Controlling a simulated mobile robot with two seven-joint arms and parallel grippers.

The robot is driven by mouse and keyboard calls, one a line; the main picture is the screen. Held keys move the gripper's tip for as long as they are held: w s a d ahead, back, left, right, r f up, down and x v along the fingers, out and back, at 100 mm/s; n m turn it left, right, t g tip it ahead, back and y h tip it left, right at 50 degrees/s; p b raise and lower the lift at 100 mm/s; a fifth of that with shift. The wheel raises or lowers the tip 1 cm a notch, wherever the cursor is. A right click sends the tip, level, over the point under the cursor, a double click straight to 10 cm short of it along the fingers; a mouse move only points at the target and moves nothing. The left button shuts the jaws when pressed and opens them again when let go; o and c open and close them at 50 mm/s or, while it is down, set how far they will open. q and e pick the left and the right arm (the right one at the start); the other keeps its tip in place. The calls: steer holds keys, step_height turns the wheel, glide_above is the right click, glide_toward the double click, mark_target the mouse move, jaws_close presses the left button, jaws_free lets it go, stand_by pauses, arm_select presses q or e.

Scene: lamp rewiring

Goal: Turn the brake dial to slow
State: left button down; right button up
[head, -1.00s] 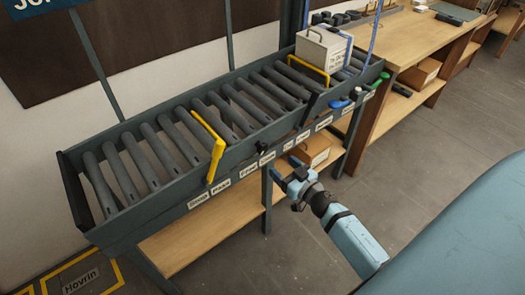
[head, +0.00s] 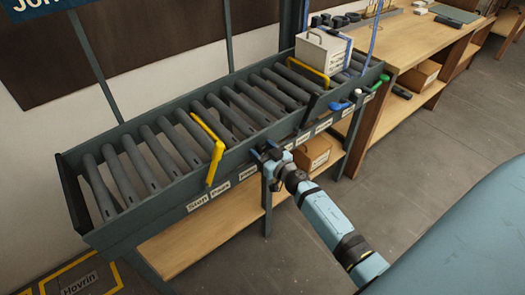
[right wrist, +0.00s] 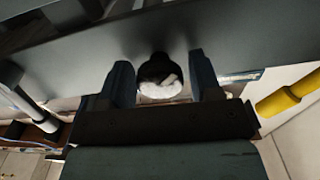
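A dark round knob with a pale face (right wrist: 160,88), which looks like the brake dial, sits on the conveyor's grey side rail in the right wrist view. My right gripper (head: 268,159) is at the front rail in the head view and covers the knob there. In the right wrist view, its two fingers (right wrist: 162,84) stand on either side of the knob. They are open, with a narrow gap visible at the right finger. I cannot read the dial's setting. My left gripper is not in view.
The roller conveyor (head: 160,188) carries a yellow bar (head: 215,160) and a dark lever (head: 312,108) near the rail. A white box (head: 323,58) stands at its far end. Blue (head: 338,106) and green (head: 378,83) handles stick out at the right. The floor in front is clear.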

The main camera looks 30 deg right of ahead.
steer(key=c, duration=0.6)
